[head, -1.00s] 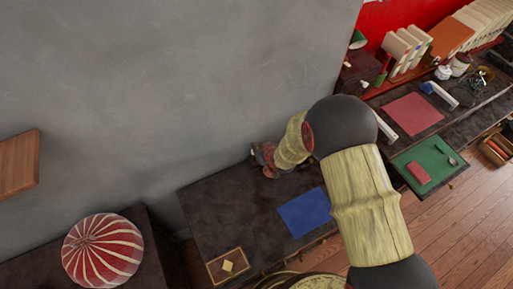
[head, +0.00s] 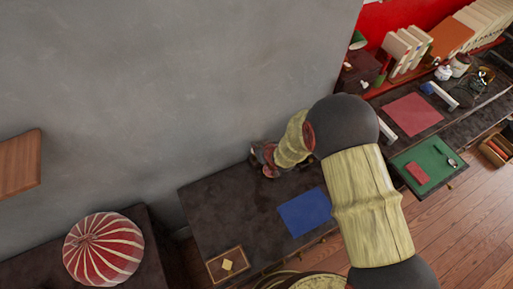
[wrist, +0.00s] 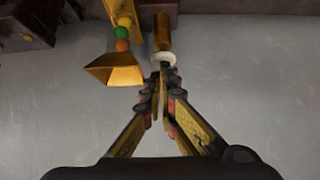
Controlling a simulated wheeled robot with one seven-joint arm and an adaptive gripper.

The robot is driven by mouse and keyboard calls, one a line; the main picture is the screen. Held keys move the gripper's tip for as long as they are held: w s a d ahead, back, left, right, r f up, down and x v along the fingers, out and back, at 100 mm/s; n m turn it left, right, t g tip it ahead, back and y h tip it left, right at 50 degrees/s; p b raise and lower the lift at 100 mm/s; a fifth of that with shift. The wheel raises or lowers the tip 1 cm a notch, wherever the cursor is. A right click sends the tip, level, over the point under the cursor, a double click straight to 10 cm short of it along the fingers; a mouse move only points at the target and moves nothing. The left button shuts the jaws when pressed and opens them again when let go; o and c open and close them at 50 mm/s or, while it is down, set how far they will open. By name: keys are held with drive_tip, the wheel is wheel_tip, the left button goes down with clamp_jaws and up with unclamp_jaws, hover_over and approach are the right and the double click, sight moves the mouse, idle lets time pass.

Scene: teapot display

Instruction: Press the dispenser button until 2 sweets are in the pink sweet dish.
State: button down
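In the wrist view the fingers of my gripper (wrist: 164,72) converge, with their tips together and nothing seen between them. Just beyond the tips is a small white round piece (wrist: 164,57) at the end of a brass cylinder (wrist: 162,32); I cannot tell whether the tips touch it or whether it is the button. To the left is a brass chute (wrist: 124,12) with a green sweet (wrist: 124,22), an orange sweet (wrist: 122,44) and a yellowish one, above a flared brass mouth (wrist: 115,72). I cannot make out the pink sweet dish in either view.
In the head view my arm reaches over a dark desk with a blue mat (head: 304,211) and a gold-diamond panel (head: 228,265). A red-and-white striped cushion (head: 103,248) is at lower left. A desk with a pink mat (head: 413,114) and a green tray (head: 424,153) stands right.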

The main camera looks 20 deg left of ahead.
drive_tip(key=r, duration=0.2)
drive_tip(key=r+p, duration=0.1)
drive_tip(key=r, duration=0.1)
drive_tip(key=shift+s+d, duration=0.1)
drive_tip(key=shift+d, duration=0.1)
drive_tip(key=p+v, duration=0.1)
drive_tip(key=v, duration=0.7)
drive_tip(key=shift+s+d+r, duration=0.15)
drive_tip(key=shift+s+d, duration=0.05)
drive_tip(key=shift+s, duration=0.15)
drive_tip(key=shift+s+a+r+n+t+b, duration=0.1)
drive_tip(key=shift+s+r+n+t+b, duration=0.55)
drive_tip(key=shift+b, duration=3.4)
